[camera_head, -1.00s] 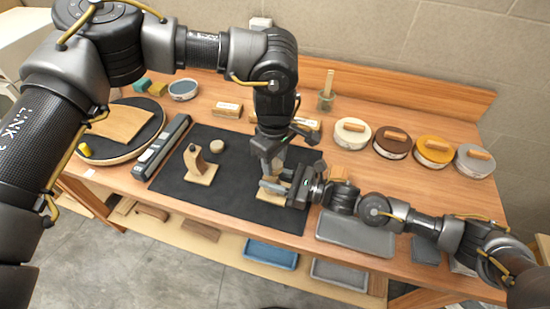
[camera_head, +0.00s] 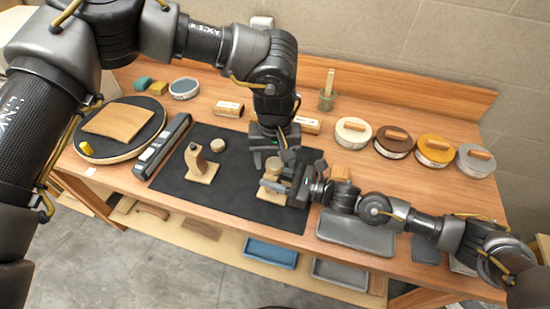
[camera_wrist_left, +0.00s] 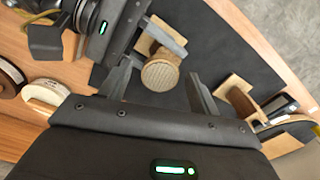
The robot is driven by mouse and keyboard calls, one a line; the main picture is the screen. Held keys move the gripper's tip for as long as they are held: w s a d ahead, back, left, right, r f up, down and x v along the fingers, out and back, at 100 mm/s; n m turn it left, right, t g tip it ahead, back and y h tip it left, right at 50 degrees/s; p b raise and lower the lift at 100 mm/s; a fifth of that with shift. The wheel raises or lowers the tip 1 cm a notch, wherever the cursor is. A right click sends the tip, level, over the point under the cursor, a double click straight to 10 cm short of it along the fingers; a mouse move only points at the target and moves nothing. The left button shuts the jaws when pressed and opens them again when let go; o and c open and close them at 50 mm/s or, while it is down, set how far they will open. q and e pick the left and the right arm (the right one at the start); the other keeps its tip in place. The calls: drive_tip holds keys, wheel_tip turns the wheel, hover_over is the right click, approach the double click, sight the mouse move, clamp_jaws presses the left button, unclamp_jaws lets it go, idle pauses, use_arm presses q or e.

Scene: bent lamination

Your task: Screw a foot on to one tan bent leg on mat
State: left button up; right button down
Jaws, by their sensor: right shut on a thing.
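One tan bent leg (camera_wrist_left: 150,45) is on the dark mat (camera_head: 235,198), mostly hidden by my right gripper (camera_head: 270,186), which is shut on it. A round tan foot (camera_head: 273,163) sits at the top of that leg; how tightly it is seated cannot be told. My left gripper (camera_head: 270,158) is open just above. In the left wrist view, the foot's ribbed round face (camera_wrist_left: 160,73) shows between the spread fingers (camera_wrist_left: 159,88), touching neither. A second bent leg (camera_head: 199,166) stands on its base to the left, with a loose round foot (camera_head: 217,145) beside it.
A dark level-like bar (camera_head: 162,148) lies along the mat's left edge. Several lidded round tins (camera_head: 353,131) line the back right. A grey tray (camera_head: 356,234) is at the front right.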

use_arm(q)
drive_tip(key=shift+r, duration=2.25)
drive_tip(key=shift+c, duration=0.4)
